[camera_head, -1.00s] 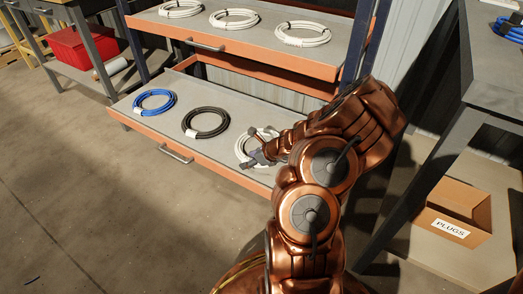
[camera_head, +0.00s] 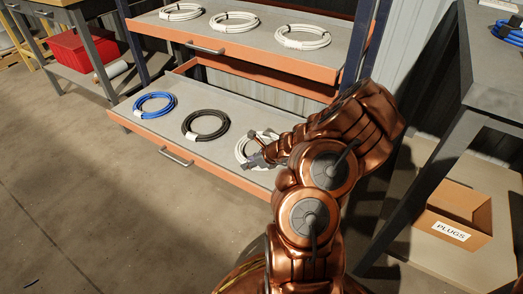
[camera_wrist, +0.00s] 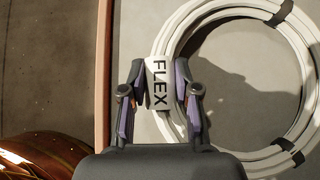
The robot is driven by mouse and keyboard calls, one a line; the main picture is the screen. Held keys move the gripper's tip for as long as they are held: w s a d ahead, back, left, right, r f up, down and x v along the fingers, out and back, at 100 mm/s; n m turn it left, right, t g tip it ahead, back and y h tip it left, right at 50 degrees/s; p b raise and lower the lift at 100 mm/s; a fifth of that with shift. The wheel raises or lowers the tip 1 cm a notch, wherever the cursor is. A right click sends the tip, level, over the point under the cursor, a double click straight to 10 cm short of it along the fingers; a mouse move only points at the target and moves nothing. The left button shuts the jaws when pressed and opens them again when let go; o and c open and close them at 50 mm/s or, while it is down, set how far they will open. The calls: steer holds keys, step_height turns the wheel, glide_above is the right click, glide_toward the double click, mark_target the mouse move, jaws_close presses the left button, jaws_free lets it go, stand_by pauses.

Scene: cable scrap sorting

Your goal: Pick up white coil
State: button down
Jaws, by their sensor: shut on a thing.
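The white coil (camera_wrist: 195,18) lies on the grey lower shelf, with black ties and a white tag reading FLEX (camera_wrist: 159,85). In the wrist view my gripper (camera_wrist: 160,90) has its two fingers on either side of the coil's left side, at the tag, and is shut on it. In the head view the white coil (camera_head: 241,150) is at the right end of the lower drawer shelf, partly hidden by my gripper (camera_head: 256,161) and arm. Whether the coil is lifted off the shelf at all cannot be told.
A black coil (camera_head: 206,124) and a blue coil (camera_head: 154,104) lie to the left on the same lower shelf (camera_head: 160,127). Several white coils lie on the upper shelf (camera_head: 270,35). A PLUGS box (camera_head: 455,213) stands at right beside a table leg. The floor at left is clear.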

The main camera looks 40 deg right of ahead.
steer(key=shift+r, duration=0.1)
step_height(320, 180, up, 10)
steer(key=p, duration=0.5)
stand_by(1.1)
